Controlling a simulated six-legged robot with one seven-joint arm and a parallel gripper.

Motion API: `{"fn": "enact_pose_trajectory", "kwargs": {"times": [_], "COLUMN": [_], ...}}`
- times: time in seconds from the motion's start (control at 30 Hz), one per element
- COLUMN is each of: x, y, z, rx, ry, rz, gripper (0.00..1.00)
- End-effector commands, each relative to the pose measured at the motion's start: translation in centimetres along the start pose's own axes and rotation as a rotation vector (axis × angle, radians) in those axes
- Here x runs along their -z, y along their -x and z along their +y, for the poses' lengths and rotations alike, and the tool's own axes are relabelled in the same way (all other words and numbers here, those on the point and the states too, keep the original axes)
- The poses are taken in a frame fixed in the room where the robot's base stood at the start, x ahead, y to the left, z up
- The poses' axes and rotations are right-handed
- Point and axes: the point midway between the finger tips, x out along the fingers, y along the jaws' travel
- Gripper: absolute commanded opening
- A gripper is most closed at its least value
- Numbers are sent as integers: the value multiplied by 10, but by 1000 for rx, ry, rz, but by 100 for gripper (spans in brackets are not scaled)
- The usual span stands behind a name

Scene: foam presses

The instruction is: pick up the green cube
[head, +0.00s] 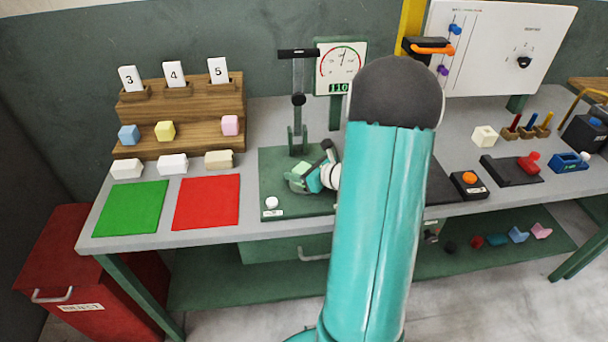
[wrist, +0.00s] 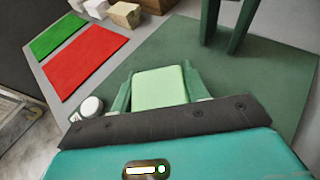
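The light green cube (wrist: 160,87) sits between the two fingers of my gripper (wrist: 158,90) in the wrist view, with no clear gap on either side. My gripper is shut on it. In the head view the green cube (head: 304,167) shows as a pale top at my gripper (head: 300,178), over the dark green mat (head: 270,180). The near lower part of the cube is hidden by the gripper body. I cannot tell whether the cube touches the mat or is just above it.
A white round button (head: 271,202) is on the mat's front left. A post stand (head: 298,140) rises close behind. Green (head: 130,208) and red (head: 207,202) squares lie left, with pale blocks (head: 172,164) behind them. My arm hides the table's middle.

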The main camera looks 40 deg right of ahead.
Motion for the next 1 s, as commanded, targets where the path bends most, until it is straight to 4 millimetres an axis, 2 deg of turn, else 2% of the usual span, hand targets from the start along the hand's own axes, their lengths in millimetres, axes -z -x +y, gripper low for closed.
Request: {"fn": "enact_pose_trajectory", "kwargs": {"times": [0.17,0.47,0.63,0.7,1.0], "x": [0,-4,-20,-32,-70], "y": [0,2,8,14,61], "z": [0,0,0,0,36], "rx": [0,0,1,2,2], "ry": [0,2,4,6,5], "rz": [0,0,-1,-2,-2], "gripper": [20,20,20,20,20]}}
